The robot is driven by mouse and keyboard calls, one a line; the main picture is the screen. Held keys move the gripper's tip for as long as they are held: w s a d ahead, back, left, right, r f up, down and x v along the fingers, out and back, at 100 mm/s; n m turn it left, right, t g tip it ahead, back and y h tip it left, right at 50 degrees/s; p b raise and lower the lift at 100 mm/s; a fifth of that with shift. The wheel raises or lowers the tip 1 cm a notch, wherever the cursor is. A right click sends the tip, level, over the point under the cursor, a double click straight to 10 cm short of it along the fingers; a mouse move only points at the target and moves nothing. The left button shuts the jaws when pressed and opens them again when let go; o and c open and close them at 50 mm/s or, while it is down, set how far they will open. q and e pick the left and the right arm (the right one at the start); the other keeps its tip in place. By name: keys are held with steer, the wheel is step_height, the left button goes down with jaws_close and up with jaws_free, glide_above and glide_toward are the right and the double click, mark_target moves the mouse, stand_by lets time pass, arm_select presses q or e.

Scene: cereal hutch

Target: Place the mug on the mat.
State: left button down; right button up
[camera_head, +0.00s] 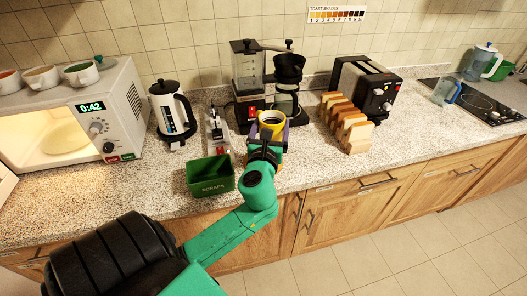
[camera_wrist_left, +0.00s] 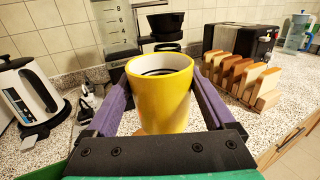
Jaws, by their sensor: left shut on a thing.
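The yellow mug (camera_head: 271,119) is held between the two purple fingers of my left gripper (camera_head: 268,132), in front of the coffee maker. In the left wrist view the mug (camera_wrist_left: 162,98) looks upright, with its open rim up and a finger on each side. My left gripper (camera_wrist_left: 164,85) is shut on it. I cannot tell whether the mug's base touches the counter. I cannot make out a mat in either view; the arm and mug hide part of the counter. My right gripper is not in view.
A green scraps bin (camera_head: 210,176) stands left of the gripper. The coffee maker (camera_head: 287,80) is behind the mug, and a rack of toast slices (camera_head: 347,124) is to the right. A kettle (camera_head: 172,110) and microwave (camera_head: 75,115) stand left.

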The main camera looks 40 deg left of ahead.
arm_select(q)
steer(key=shift+y, duration=0.3)
steer(key=a+r, duration=0.1)
steer(key=r, duration=0.1)
steer(key=w+a+r+p, duration=0.1)
steer(key=a+r, duration=0.1)
steer(key=r, duration=0.1)
steer(key=w+a+r, duration=0.1)
steer(key=r, duration=0.1)
steer(key=shift+a+r+p, duration=0.3)
steer(key=shift+a+r, duration=0.05)
steer(key=shift+a, duration=0.05)
step_height(320, 180, down, 20)
steer(key=b, duration=0.8)
steer(key=shift+r+b, duration=0.1)
steer(key=shift+b, duration=0.2)
jaws_free()
steer(key=shift+f, duration=0.25)
steer(key=shift+r, duration=0.1)
